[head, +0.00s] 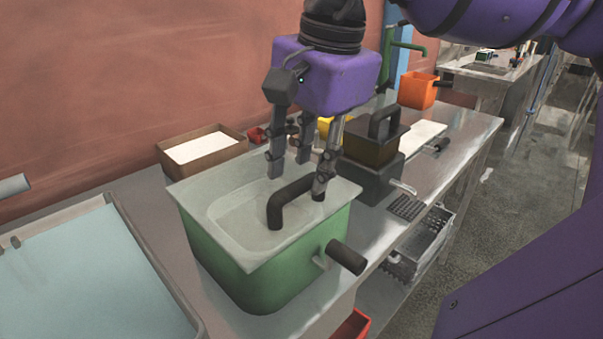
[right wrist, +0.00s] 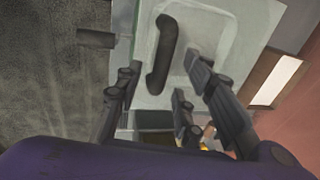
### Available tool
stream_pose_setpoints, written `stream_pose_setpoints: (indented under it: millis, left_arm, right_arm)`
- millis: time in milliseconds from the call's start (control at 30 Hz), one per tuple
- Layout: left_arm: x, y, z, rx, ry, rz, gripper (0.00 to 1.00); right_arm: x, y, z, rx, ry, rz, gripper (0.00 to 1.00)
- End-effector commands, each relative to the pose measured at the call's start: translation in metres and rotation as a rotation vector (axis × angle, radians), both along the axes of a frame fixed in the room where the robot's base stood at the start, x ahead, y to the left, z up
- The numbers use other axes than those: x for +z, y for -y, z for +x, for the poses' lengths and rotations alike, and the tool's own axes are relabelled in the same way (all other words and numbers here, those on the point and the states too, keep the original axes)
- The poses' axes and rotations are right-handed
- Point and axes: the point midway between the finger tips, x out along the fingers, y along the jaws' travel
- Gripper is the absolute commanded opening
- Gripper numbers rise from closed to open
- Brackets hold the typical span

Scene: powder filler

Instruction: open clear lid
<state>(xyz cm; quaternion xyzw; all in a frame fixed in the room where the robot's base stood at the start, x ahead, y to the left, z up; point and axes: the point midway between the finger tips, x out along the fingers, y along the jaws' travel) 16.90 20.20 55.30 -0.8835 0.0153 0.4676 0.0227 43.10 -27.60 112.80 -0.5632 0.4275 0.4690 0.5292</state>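A green bin (head: 262,278) stands on the metal counter. A clear, pale lid (head: 232,205) lies flat on it, with a black arched handle (head: 290,198) on top. My right gripper (head: 300,180) points down from above, its fingers spread and its tips close to the handle. One fingertip overlaps the handle's right end; I cannot tell whether it touches. In the right wrist view the handle (right wrist: 165,52) shows between the open fingers, with nothing gripped. My left gripper is out of view.
A dark knob (head: 346,256) sticks out from the bin's front. A brown box (head: 202,149) with a white top stands behind. A black-handled dark container (head: 371,150) is close on the right. A blue-surfaced tray (head: 85,275) lies at the left.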

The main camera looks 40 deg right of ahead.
Motion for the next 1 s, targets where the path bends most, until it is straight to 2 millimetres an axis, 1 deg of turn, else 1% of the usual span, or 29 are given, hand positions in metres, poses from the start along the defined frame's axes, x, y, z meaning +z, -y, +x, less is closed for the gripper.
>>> stream_pose_setpoints:
  millis: [33,100,200,467,500,767,1000]
  left_arm:
    - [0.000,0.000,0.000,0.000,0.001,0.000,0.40]
    - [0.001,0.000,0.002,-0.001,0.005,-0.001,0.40]
    - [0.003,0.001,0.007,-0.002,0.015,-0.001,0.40]
    - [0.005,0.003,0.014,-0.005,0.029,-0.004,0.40]
    - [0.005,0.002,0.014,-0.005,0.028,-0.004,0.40]
    - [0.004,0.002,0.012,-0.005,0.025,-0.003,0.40]
    - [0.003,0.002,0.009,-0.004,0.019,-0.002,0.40]
  right_arm:
    - [-0.007,0.000,0.001,-0.001,-0.003,0.000,0.36]
    - [-0.014,0.000,0.003,0.000,-0.001,0.001,0.36]
    - [-0.020,0.000,0.004,0.000,-0.001,0.001,0.36]
    - [-0.022,0.000,0.004,-0.001,0.000,0.000,0.36]
    - [-0.022,0.000,0.004,-0.001,0.000,0.000,0.34]
    - [-0.022,0.000,0.004,-0.001,0.000,0.000,0.00]
    - [-0.022,0.000,0.004,-0.001,0.000,0.000,0.00]
